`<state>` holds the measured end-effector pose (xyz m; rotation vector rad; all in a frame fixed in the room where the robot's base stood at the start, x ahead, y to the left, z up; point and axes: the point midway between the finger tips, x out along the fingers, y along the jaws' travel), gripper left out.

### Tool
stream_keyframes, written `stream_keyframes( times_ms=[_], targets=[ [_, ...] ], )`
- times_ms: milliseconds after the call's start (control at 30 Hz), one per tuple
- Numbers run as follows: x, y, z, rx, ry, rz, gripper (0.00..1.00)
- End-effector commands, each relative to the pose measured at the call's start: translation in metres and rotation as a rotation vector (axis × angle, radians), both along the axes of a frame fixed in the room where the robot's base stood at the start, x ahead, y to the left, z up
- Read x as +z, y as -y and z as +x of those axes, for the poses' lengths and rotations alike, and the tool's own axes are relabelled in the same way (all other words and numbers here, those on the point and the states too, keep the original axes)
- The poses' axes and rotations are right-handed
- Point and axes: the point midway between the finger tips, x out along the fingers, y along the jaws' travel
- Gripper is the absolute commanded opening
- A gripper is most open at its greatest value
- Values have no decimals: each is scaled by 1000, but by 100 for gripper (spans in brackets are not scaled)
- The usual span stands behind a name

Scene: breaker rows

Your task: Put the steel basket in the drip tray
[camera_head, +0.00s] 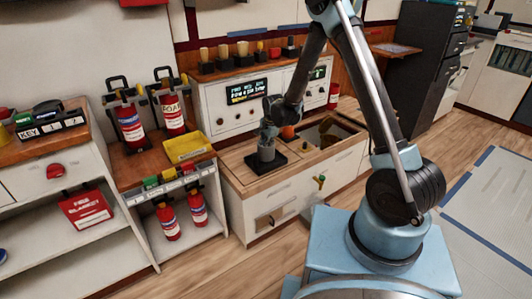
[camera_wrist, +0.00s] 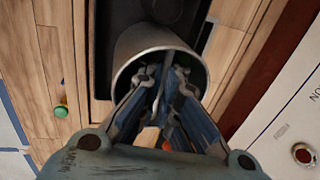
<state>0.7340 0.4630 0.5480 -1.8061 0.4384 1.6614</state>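The steel basket (camera_head: 266,149) is a grey metal cup. It stands upright on or just above the black drip tray (camera_head: 279,158), on the wooden counter; I cannot tell whether it touches. In the wrist view the basket (camera_wrist: 140,43) shows its round rim, with the dark tray (camera_wrist: 102,50) behind it. My gripper (camera_head: 269,124) is right above the basket, pointing down. In the wrist view my gripper's (camera_wrist: 164,76) fingers are drawn close together at the basket's mouth and look shut on it. The fingers hide the exact contact and the basket's inside.
A white machine with a lit display (camera_head: 247,91) stands behind the tray. To the right is an open dark recess (camera_head: 328,133) in the counter, with an orange object (camera_head: 288,132) beside it. A yellow bin (camera_head: 187,148) and fire extinguishers (camera_head: 130,124) stand to the left.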

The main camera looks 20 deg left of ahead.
Motion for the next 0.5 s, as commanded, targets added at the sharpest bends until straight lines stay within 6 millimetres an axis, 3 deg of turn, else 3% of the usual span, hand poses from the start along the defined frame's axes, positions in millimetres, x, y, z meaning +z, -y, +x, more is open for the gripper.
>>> stream_keyframes(
  times_ms=[233, 500],
  targets=[
    [-29, 0, 0, 0, 0, 0, 0],
    [-32, 1, 0, -1, 0, 0, 0]
  ],
)
